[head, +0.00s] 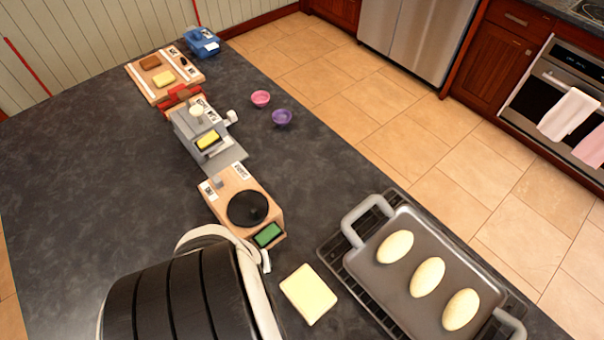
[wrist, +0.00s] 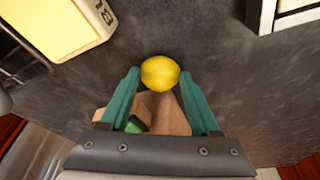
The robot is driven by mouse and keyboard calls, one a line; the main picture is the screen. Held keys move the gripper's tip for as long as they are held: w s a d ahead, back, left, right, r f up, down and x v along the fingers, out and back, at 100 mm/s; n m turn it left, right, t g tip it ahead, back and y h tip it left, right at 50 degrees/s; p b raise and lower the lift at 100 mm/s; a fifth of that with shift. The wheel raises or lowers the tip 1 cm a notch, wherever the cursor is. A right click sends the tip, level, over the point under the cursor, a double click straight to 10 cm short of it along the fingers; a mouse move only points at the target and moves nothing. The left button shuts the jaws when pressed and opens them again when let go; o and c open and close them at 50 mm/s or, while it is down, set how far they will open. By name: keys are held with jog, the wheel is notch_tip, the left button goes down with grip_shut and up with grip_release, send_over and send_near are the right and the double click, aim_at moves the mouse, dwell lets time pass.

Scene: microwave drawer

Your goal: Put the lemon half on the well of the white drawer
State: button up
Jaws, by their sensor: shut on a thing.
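In the wrist view, my gripper (wrist: 160,76) has its two teal fingers on either side of a bright yellow lemon half (wrist: 160,72) and is shut on it. The lemon half's rounded yellow side faces the camera. A white-edged thing with dark parts (wrist: 288,14) is cut off at the top right of the wrist view. I cannot tell whether it is the white drawer, and its well does not show clearly. In the head view, a large black ribbed shape with a white rim fills the lower left, and the lemon half and fingers do not show.
A wooden scale with a black disc (head: 247,208) and a cream slab (head: 308,294) lie near the middle. A tray (head: 402,296) with three pale oval pieces stands at the right.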

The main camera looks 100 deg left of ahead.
jog(key=shift+s+f, duration=0.1)
jog(key=shift+f, duration=0.2)
jog(key=o, duration=1.4)
jog(key=shift+f, duration=0.1)
jog(key=shift+o, duration=0.3)
jog(key=shift+v, duration=2.1)
